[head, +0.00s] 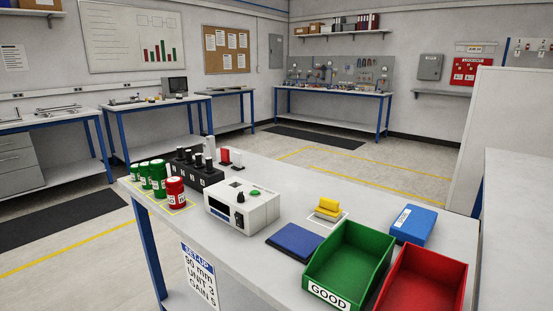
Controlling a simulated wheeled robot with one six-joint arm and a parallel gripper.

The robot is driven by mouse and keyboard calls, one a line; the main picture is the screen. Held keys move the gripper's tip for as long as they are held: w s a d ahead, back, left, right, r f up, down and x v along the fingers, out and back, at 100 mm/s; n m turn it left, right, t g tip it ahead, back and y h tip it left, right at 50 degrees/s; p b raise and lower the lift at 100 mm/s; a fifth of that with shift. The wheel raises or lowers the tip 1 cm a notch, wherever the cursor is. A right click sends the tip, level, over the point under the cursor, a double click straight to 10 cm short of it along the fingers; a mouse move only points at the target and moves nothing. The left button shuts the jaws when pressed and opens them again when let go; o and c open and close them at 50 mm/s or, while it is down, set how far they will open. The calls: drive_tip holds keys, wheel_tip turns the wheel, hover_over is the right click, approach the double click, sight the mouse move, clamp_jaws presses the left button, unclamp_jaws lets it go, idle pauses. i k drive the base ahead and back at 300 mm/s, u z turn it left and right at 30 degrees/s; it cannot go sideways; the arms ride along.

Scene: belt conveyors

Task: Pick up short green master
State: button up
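Several green labelled cylinders (157,176) stand upright close together at the left end of the workbench in the head view. They differ in height, with a taller one at the back. They overlap and are small, so I cannot tell surely which is the short green master. A red labelled cylinder (176,193) stands just right of them, on a yellow-outlined area. My gripper is not in view.
A black rack (208,180) with black pegs stands behind the cylinders. A white instrument (246,213) is to their right. Further right are a blue pad (293,241), yellow blocks (328,207), a green GOOD bin (318,276), a red bin (443,257) and a blue box (414,224).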

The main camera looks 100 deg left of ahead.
sight(135, 174)
drive_tip(key=u, duration=4.55)
drive_tip(key=i, duration=0.4)
drive_tip(key=u, duration=0.75)
drive_tip(key=i, duration=1.45)
drive_tip(key=z, duration=0.35)
drive_tip(key=i, duration=0.85)
drive_tip(key=z, duration=1.25)
drive_tip(key=i, duration=0.55)
drive_tip(key=z, duration=0.45)
